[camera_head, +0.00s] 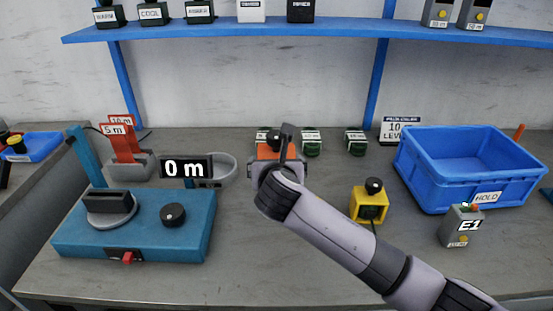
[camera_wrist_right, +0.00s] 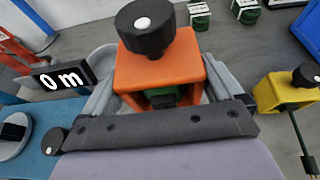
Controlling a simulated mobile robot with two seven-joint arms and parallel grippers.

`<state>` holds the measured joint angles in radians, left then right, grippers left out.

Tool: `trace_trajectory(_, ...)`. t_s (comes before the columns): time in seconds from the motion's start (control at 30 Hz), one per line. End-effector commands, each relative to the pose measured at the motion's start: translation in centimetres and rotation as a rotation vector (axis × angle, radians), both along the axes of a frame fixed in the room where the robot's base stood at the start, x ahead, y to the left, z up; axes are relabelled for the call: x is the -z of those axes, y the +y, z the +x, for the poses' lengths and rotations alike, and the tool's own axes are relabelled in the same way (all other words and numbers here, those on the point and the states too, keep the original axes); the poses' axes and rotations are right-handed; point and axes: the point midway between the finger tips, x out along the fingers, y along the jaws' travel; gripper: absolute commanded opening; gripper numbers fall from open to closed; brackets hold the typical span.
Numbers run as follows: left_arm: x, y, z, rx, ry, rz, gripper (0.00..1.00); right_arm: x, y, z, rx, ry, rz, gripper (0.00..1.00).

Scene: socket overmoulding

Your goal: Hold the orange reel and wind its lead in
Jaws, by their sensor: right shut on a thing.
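The orange reel (camera_head: 267,152) is a square-framed block with a black knob on top, near the middle of the table in the head view. In the right wrist view the orange reel (camera_wrist_right: 158,62) fills the centre. Its knob has a white dot, and something green shows inside the frame. My right gripper (camera_head: 277,163) is shut on it, with grey fingers on both sides in the wrist view (camera_wrist_right: 163,82). I cannot make out a lead on it. Whether the reel touches the table is hidden by my arm. My left gripper is not in view.
A teal machine (camera_head: 75,236) with a "0 m" display (camera_head: 186,167) stands left. A yellow reel (camera_head: 368,206) with a dark cable, a grey E1 box (camera_head: 459,228) and a blue bin (camera_head: 430,174) are right. Green reels (camera_head: 356,142) stand behind.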

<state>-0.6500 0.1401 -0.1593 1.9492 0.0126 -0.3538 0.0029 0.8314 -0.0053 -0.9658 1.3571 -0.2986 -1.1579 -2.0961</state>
Motion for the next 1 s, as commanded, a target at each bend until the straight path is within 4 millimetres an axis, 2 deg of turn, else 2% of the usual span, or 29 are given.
trace_trajectory(1.0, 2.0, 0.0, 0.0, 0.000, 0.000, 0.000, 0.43, 5.1, 0.0, 0.0, 0.000, -0.003, -0.001, 0.65)
